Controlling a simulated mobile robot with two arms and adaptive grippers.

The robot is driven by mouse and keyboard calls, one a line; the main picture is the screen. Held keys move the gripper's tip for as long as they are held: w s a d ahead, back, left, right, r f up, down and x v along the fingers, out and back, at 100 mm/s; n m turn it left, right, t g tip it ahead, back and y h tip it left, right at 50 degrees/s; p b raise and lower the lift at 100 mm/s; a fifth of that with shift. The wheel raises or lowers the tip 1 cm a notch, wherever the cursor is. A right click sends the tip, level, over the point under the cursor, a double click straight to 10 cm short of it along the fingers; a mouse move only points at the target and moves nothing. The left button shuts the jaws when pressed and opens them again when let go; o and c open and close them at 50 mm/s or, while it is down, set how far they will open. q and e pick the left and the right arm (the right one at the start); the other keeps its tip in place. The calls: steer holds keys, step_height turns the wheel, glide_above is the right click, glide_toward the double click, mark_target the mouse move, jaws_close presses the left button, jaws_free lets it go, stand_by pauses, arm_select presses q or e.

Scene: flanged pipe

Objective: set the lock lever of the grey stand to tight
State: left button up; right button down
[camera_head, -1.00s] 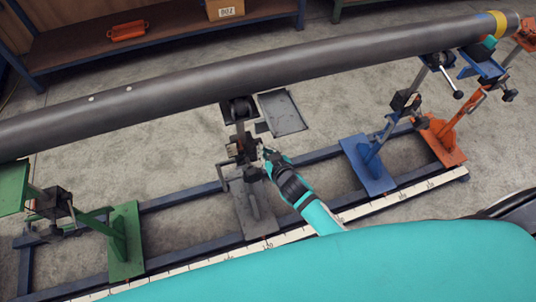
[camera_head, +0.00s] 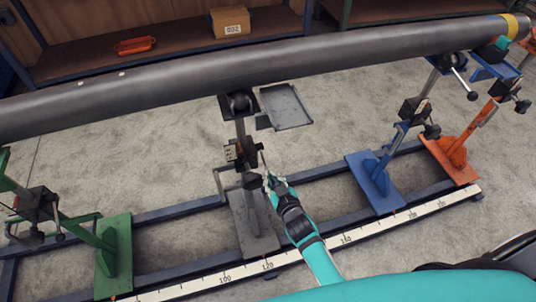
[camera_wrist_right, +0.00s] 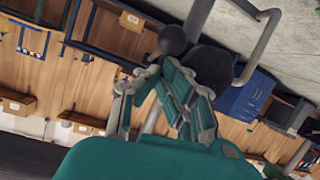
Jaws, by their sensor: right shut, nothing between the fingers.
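The grey stand (camera_head: 241,140) stands upright under the long pipe, with its base plate on the rail. A thin light lever (camera_head: 263,158) shows at the right side of its clamp block; I cannot tell its setting. My right gripper (camera_head: 270,180) is shut and empty, just right of the stand's post and below the clamp block. In the right wrist view, the gripper's fingertips (camera_wrist_right: 157,68) are close to a dark round knob (camera_wrist_right: 172,40); I cannot tell whether they touch. My left gripper is not in view.
The dark pipe (camera_head: 180,73) runs across above the stands. A grey bent crank handle (camera_head: 219,181) sticks out left of the post. A green stand (camera_head: 113,255) is at left; blue (camera_head: 375,183) and orange (camera_head: 452,160) stands are at right. A scale strip (camera_head: 350,238) runs in front.

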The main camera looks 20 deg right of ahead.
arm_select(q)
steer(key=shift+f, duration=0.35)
arm_select(e)
steer(key=shift+f, duration=0.7)
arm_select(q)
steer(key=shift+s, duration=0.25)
arm_select(e)
steer(key=r+p, duration=0.2)
steer(key=r, duration=0.1)
steer(key=r+p, duration=0.1)
steer(key=p, duration=0.1)
steer(key=shift+w+a+r, duration=0.2)
steer(key=shift+w+r, duration=0.05)
steer(key=shift+r, duration=0.05)
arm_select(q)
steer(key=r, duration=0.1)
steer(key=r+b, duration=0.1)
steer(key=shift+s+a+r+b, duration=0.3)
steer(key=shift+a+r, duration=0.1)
arm_select(e)
steer(key=s+f, duration=0.3)
steer(key=s, duration=0.7)
steer(key=shift+d, duration=0.35)
